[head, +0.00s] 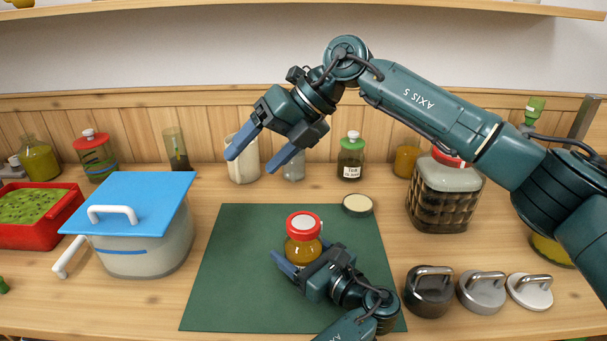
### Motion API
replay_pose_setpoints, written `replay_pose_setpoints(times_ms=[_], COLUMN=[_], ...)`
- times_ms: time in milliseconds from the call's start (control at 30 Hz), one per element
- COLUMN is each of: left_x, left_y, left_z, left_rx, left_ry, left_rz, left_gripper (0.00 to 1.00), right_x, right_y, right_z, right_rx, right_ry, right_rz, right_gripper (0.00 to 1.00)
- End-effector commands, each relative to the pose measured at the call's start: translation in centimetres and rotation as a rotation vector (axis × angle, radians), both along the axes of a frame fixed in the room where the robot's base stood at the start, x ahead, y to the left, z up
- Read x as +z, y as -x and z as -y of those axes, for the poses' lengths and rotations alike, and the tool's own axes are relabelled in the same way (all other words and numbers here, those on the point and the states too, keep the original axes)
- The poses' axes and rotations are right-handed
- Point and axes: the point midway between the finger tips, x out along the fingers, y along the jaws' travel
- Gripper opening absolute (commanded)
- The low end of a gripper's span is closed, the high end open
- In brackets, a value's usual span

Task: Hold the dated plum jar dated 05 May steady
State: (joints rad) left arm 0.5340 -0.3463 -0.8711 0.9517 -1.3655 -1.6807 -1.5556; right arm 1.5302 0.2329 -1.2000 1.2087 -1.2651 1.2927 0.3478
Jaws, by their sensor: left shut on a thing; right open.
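A small jar (303,251) with amber contents and a red lid with a pale top stands upright on the green mat (235,240). No date can be read on it, so I cannot tell from its face that it is the plum jar dated 05 May. My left gripper (298,256) reaches in from the front and is shut on this jar, low on its body. The gripper hides the jar's lower front. My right gripper (251,163) is open and empty, raised up and behind the jar to the left, fingers pointing down-left.
A pot with a blue board (135,200) on top and a red bin (65,225) stand left. Handled weights (481,292) stand front right.

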Motion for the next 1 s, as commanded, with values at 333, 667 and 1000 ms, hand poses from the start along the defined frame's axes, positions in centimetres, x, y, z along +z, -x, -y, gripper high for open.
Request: replay_pose_setpoints(times_ms=[333, 667, 1000], left_x=[0.0, 0.0, 0.0], left_y=[0.0, 0.0, 0.0], left_z=[0.0, 0.0, 0.0], left_rx=[0.001, 0.001, 0.001], left_ry=[-0.001, -0.001, -0.001], left_rz=[-0.001, -0.001, -0.001], left_gripper=[0.27, 0.27, 0.27], right_x=[-3.4, -4.6, -7.4], right_y=[1.2, 1.2, 1.2], right_z=[6.0, 6.9, 6.8], right_rx=[-0.061, -0.078, -0.077], right_ry=[0.702, 0.768, 0.764], right_rz=[0.017, 0.017, 0.016], right_gripper=[0.73, 0.73, 0.73])
